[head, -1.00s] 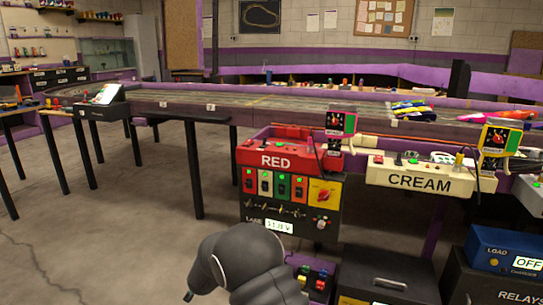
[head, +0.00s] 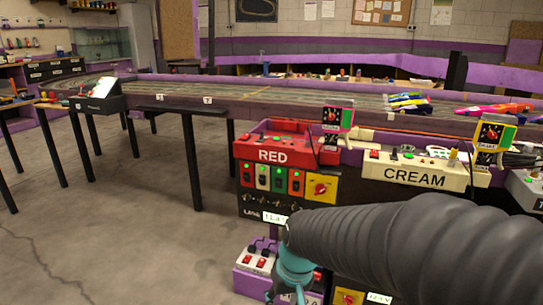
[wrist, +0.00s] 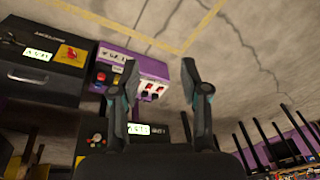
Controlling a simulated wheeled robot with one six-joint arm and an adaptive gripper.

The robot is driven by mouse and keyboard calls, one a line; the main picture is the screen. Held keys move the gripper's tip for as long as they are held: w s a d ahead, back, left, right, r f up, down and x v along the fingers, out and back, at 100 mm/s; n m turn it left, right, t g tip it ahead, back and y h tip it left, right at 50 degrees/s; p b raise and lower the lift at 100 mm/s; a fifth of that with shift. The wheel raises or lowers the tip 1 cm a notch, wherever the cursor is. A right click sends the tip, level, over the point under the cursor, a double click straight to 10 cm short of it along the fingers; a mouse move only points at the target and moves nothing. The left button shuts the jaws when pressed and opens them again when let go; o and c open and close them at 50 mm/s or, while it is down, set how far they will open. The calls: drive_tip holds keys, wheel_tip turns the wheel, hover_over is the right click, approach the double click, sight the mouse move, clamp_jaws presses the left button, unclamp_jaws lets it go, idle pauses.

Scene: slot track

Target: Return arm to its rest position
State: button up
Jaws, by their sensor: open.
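My gripper (head: 287,292) shows low in the head view as a small teal part at the end of my dark ribbed arm. It points down in front of the purple-and-white switch box. In the wrist view, the two dark fingers of my gripper (wrist: 160,80) stand apart with nothing between them. Concrete floor shows between and beyond the fingers. My arm comes in from the lower right of the head view and hides the equipment behind it.
The red RED station (head: 285,150) and CREAM station (head: 415,172) are mounted along the track edge (head: 240,108). The purple-and-white switch box (head: 257,256) sits beside my gripper, and it also shows in the wrist view (wrist: 140,75). Open floor (head: 120,220) lies to the left.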

drive_tip(key=s+d+r+m+t+h+p, duration=0.1)
drive_tip(key=s+d+r+m+t+p, duration=0.1)
drive_tip(key=s+d+r, duration=0.9)
drive_tip(key=shift+s+d+r+t+h, duration=0.3)
drive_tip(key=shift+s+d+r+t, duration=0.15)
drive_tip(key=shift+d+t, duration=0.6)
drive_tip(key=shift+d, duration=0.1)
idle(1.2)
